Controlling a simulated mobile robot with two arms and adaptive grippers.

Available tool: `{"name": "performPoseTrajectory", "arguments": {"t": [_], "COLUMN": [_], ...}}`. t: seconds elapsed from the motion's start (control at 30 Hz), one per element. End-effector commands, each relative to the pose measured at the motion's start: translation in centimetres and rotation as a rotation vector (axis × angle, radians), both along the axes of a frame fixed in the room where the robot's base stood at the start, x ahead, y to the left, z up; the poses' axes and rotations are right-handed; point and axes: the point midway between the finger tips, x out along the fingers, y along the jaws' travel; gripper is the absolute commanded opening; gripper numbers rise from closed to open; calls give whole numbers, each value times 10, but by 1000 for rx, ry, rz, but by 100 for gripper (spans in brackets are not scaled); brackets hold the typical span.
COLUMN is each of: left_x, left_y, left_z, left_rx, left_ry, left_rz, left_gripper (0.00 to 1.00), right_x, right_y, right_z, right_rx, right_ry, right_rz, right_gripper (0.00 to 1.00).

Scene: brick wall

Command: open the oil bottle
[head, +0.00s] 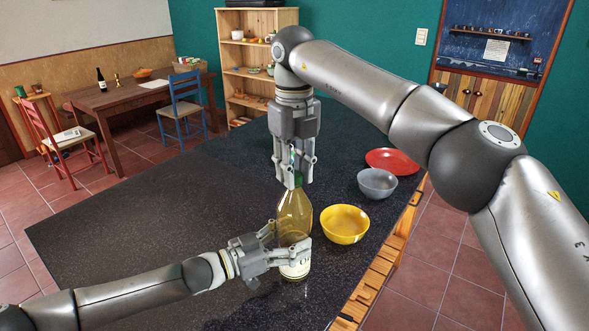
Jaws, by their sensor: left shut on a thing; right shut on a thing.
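The oil bottle (294,212) stands upright on the dark counter (130,235). It is yellowish and see-through, with a pale label low on its side. Its green cap (297,177) is at the top, partly hidden by fingers. My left gripper (287,246) comes in from the left and is shut around the bottle's lower body, covering part of the label. My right gripper (296,174) points down from above and is shut on the cap.
A yellow bowl (345,224) stands just right of the bottle. A grey bowl (377,183) and a red plate (392,161) lie farther back near the counter's right edge. The counter's left side is clear. A wooden table, chairs and shelf stand beyond.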

Motion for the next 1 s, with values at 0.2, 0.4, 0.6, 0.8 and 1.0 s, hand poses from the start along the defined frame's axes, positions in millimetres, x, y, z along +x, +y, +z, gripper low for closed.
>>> {"name": "performPoseTrajectory", "arguments": {"t": [0.2,0.4,0.6,0.8,1.0], "left_x": [-1,-1,-1,-1,-1], "left_y": [0,0,-1,-1,-1], "left_z": [0,0,0,0,0], "left_rx": [1,2,2,1,1], "left_ry": [0,-1,-1,-2,-3], "left_rz": [-1,-1,-2,-2,-2], "left_gripper": [0,0,0,0,0], "right_x": [0,0,0,0,0], "right_y": [1,0,0,0,0], "right_z": [0,1,1,1,1], "right_rx": [1,1,0,1,1], "right_ry": [-1,-2,-2,-1,-1], "right_rz": [394,760,1127,1489,1750], "right_gripper": [0,0,0,0,0]}}
